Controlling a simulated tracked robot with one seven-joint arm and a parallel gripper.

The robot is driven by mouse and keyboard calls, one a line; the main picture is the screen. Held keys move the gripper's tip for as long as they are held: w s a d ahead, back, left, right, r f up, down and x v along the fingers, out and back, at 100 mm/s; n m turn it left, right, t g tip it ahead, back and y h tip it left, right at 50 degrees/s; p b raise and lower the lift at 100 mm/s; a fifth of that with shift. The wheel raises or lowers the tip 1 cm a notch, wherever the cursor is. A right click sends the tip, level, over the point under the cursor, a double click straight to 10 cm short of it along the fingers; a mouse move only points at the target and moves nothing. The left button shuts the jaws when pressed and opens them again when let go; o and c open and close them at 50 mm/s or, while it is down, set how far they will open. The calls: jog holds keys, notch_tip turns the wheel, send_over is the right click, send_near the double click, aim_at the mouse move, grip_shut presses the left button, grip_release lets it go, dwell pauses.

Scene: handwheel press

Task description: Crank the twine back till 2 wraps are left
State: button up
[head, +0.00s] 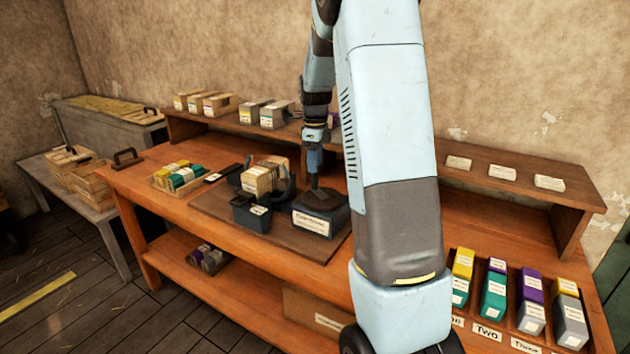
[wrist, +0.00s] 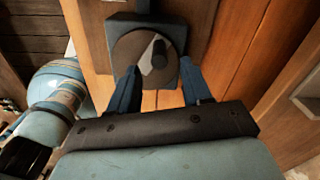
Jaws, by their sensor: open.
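My gripper (head: 313,172) points down over a dark labelled box (head: 320,216) on the workbench. In the wrist view my gripper (wrist: 159,72) is open, its two blue fingers apart. A round grey-brown disc with a pale wedge (wrist: 132,50) lies just beyond and between the fingertips. A dark upright knob (wrist: 158,47) stands on the disc; I cannot tell whether a finger touches it. Left of the box, a pale block bundle (head: 261,179) stands in a dark press frame (head: 285,192). The twine and its wraps are too small to make out.
A dark board (head: 215,207) lies under the press and box on the orange-brown workbench (head: 142,183). A tray of coloured blocks (head: 160,181) stands to the left. A raised shelf (head: 490,180) runs along the back. Coloured blocks stand at the right. My arm hides the middle.

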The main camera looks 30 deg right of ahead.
aim_at(315, 190)
notch_tip(315, 190, down, 7)
jog(key=shift+r, duration=0.1)
dwell(0.4)
grip_shut()
